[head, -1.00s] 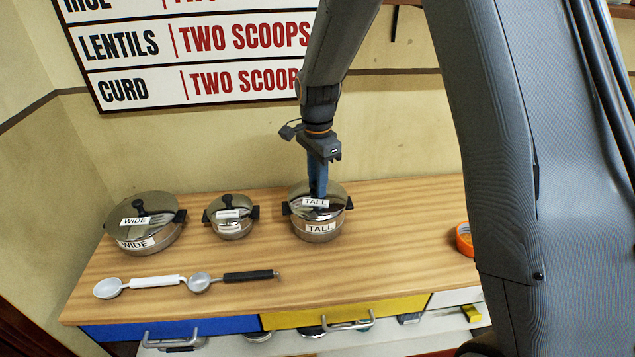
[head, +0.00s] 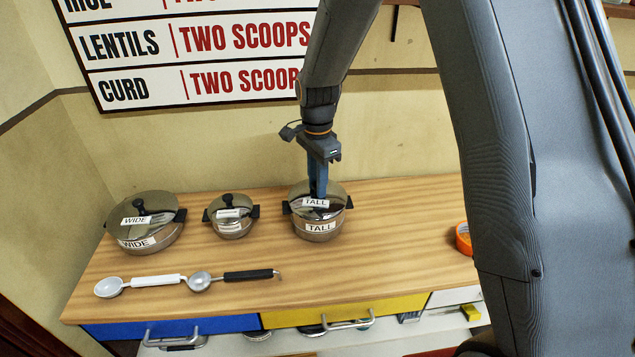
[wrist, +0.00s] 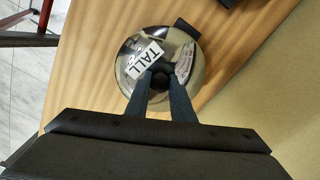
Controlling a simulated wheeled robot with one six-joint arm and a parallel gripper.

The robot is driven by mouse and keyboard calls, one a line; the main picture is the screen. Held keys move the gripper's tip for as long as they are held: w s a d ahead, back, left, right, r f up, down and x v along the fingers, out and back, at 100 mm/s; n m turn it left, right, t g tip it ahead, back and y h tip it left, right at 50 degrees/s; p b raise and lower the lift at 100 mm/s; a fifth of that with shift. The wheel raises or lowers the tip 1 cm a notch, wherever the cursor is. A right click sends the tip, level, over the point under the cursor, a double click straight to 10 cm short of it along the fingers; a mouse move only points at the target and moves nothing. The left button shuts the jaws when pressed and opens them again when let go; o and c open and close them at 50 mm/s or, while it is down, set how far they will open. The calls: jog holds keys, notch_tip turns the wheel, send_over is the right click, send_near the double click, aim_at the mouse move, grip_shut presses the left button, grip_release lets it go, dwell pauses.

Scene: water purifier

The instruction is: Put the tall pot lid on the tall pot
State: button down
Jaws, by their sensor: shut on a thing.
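The tall pot (head: 318,230) is a steel pot with dark side handles and a label reading TALL, at the back middle of the counter. The tall pot lid (head: 334,193), shiny with its own TALL label, lies on top of the pot and covers its opening. In the wrist view the lid (wrist: 186,42) fills the pot's outline, its label tilted. My gripper (head: 318,194) points down from above, and its blue fingers are shut on the lid's dark knob (wrist: 161,79). The fingers hide part of the knob and lid. I cannot tell whether the rim is fully seated.
A small lidded pot (head: 230,217) and the wide lidded pot (head: 147,222) stand to the left. Two ladles, one white-handled (head: 140,282) and one black-handled (head: 232,277), lie in front. An orange object (head: 463,239) is at the right. The counter (head: 385,250) is clear between.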

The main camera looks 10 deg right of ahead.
jog(key=shift+f, duration=0.5)
jog(key=c, duration=1.8)
grip_release()
jog(key=shift+r, duration=0.1)
notch_tip(320, 180, up, 11)
jog(key=p, duration=0.7)
jog(key=s+d+f+n+b, duration=0.2)
jog(key=s+d+n+b, duration=0.1)
jog(key=s, duration=0.4)
jog(key=s+d+f+n+t+b, duration=0.1)
jog(key=s+d+f+n+b, duration=0.1)
jog(key=s, duration=0.5)
jog(key=s+d+f+n+b, duration=0.2)
jog(key=s+d+n+b, duration=0.1)
jog(key=s+d+n, duration=0.3)
jog(key=shift+s+d+n+b, duration=0.3)
jog(key=shift+s+n+b, duration=0.15)
jog(key=shift+n, duration=0.55)
